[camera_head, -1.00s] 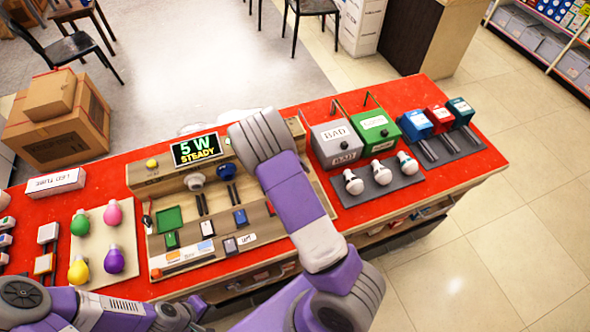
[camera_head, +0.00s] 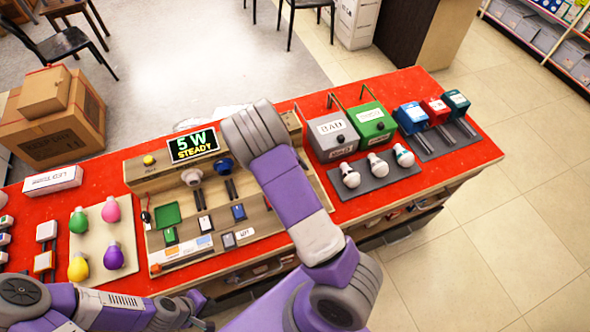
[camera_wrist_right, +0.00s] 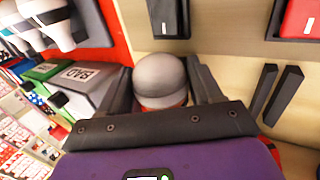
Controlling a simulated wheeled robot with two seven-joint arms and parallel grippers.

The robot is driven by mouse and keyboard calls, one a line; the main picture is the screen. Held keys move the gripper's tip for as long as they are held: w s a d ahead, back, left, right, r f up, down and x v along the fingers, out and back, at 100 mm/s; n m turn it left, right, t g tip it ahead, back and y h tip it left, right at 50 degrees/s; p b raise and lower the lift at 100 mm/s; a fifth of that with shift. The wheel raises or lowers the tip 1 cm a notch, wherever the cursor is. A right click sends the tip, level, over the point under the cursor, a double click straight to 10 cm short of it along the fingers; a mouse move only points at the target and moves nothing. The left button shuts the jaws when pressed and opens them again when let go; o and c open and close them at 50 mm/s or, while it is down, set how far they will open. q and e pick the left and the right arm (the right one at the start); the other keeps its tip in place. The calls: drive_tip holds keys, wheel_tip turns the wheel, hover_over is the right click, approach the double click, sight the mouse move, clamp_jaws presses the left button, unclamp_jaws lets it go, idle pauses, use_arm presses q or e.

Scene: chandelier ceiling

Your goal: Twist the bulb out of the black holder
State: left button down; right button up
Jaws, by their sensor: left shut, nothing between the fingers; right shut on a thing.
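In the right wrist view, a grey-white rounded bulb (camera_wrist_right: 160,80) sits between the two dark fingers of my right gripper (camera_wrist_right: 162,92), which is shut on it. The bulb's lower end and whatever it sits in are hidden, so I cannot tell whether it is still in the black holder. In the head view my right forearm and wrist cover that spot on the wooden test board (camera_head: 283,228). My left gripper (camera_head: 203,322) is shut and empty, low in front of the counter. A lit display (camera_head: 193,146) reads "5 W STEADY".
A white round fitting (camera_head: 191,177) and a blue one (camera_head: 223,164) stand on the board. Coloured bulbs lie on a pale mat (camera_head: 94,240) at left. A grey "BAD" box (camera_head: 333,136), a green box (camera_head: 373,123) and white bulbs on a dark mat (camera_head: 378,183) are at right.

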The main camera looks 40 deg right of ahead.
drive_tip(key=shift+r+p, duration=2.6)
drive_tip(key=shift+r, duration=1.2)
